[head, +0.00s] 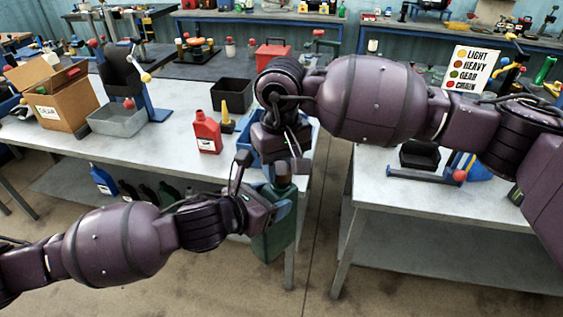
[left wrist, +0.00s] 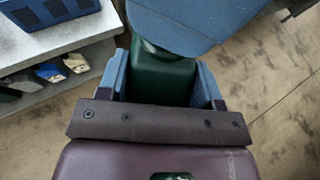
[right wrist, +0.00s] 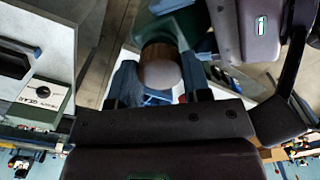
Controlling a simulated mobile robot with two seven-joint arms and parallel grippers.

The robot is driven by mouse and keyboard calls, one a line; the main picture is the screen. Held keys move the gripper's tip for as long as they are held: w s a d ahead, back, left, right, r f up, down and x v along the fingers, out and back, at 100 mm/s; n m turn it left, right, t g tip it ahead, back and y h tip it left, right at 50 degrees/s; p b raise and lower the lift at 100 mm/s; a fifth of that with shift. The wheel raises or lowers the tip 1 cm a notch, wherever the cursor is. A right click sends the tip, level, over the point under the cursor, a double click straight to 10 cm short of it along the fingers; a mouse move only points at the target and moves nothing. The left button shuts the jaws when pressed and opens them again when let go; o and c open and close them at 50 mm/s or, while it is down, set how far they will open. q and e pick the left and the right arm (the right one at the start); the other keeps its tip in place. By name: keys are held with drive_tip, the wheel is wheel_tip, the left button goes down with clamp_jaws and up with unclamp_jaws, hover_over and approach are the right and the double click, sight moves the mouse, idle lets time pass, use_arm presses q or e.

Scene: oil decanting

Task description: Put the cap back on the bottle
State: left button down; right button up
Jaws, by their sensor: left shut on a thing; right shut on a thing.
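A dark green bottle (head: 276,238) is held upright or nearly so in front of the left table's edge. My left gripper (head: 266,203) is shut on its upper body; in the left wrist view the green bottle (left wrist: 165,78) sits between the blue fingers. My right gripper (head: 284,160) points down right above the bottle, shut on a brown round cap (right wrist: 160,68). The cap (head: 283,172) shows over the bottle's top in the head view. The bottle's mouth is hidden, and I cannot tell whether the cap touches the neck.
The left table (head: 150,150) holds a red bottle (head: 207,136), a yellow funnel (head: 225,115), a blue crate (head: 246,150) partly behind my right gripper, a black bin (head: 231,93) and a grey bin (head: 118,120). A floor gap separates it from the right table (head: 400,225).

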drive_tip(key=shift+f, duration=0.15)
drive_tip(key=o, duration=0.9)
drive_tip(key=shift+r, duration=2.25)
drive_tip(key=shift+c, duration=0.2)
wheel_tip(320, 180, up, 3)
drive_tip(key=n, duration=0.5)
drive_tip(key=shift+w+f+n, duration=0.1)
drive_tip(key=shift+w+n, duration=0.05)
drive_tip(key=shift+n, duration=0.15)
